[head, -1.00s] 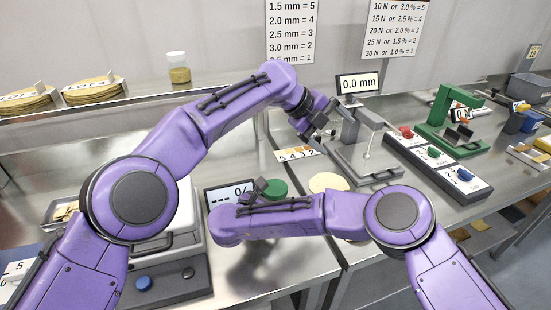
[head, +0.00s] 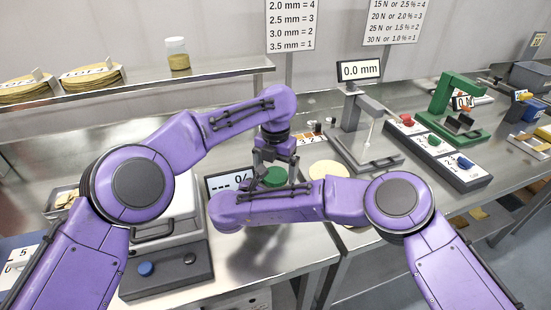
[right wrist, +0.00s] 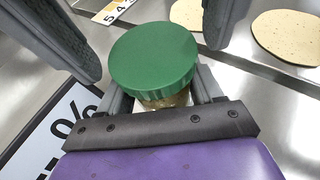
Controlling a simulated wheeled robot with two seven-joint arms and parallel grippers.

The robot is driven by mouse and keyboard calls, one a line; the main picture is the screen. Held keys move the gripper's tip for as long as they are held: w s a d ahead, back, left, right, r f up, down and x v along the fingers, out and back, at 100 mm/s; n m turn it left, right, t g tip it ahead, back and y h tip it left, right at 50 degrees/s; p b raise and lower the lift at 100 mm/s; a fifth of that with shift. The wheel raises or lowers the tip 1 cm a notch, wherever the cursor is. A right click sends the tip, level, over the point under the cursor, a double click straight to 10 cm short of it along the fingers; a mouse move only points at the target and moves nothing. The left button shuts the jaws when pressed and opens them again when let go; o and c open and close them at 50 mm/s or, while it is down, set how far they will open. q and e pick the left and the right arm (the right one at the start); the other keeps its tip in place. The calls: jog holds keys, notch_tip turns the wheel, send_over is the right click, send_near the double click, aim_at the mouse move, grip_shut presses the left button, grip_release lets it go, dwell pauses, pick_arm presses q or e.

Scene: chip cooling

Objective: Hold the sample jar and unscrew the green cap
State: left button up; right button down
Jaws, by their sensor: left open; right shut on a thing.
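The sample jar's green cap (head: 274,177) shows in the head view behind my right forearm. In the right wrist view the cap (right wrist: 153,60) sits on the jar (right wrist: 165,102), of which only a small part below the cap shows. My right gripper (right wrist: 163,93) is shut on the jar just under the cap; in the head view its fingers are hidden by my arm. My left gripper (head: 275,163) is open and points down over the cap. Its two fingers stand on either side of the cap, apart from it.
A device with a percent display (head: 229,182) stands close left of the cap. A pale round chip (head: 328,169) lies right of it. A gauge reading 0.0 mm (head: 360,71) stands behind right. Another jar (head: 177,54) stands on the shelf. Bare metal counter shows in front.

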pick_arm(q)
jog(key=shift+f, duration=0.15)
jog(key=shift+c, duration=0.3)
jog(key=c, duration=1.1)
jog(key=n, duration=0.6)
jog(key=shift+n, duration=0.4)
